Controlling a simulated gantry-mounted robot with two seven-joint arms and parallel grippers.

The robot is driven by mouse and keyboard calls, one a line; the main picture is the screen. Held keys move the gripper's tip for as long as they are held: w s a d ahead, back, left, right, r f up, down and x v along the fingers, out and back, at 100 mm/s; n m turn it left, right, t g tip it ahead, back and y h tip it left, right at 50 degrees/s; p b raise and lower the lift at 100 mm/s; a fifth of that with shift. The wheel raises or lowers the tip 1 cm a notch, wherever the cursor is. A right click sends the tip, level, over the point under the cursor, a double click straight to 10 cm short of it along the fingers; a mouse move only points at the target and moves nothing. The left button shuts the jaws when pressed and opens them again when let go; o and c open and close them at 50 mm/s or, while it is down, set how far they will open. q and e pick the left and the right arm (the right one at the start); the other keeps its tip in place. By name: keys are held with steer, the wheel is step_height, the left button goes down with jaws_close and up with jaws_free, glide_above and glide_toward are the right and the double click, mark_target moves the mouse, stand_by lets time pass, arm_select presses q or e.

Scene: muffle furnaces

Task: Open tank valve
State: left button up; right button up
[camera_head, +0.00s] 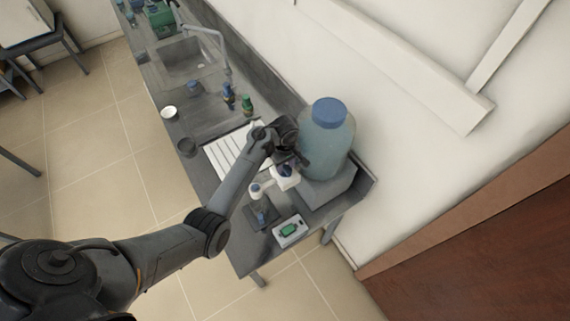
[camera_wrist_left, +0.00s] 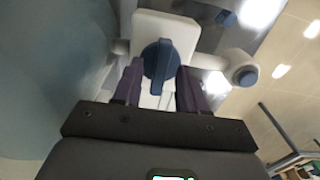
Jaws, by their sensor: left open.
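The tank (camera_head: 326,140) is a large translucent blue-green bottle with a blue cap, standing on a grey block on the counter. A white valve body (camera_head: 284,178) with a blue knob sits at its front left. In the left wrist view the blue valve handle (camera_wrist_left: 159,66) stands upright on a white plate. My left gripper (camera_wrist_left: 157,88) is open, with one dark finger on each side of the handle's lower part. I cannot tell whether the fingers touch it. In the head view my left gripper (camera_head: 294,155) is beside the tank, its fingertips largely hidden.
A white ribbed drainer (camera_head: 226,150), a sink (camera_head: 184,62) with a faucet and several small bottles lie farther along the counter. A small device with a green part (camera_head: 290,231) lies near the front end. A wall stands behind the tank.

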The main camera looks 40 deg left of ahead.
arm_select(q)
steer(key=shift+f, duration=0.15)
jaws_close()
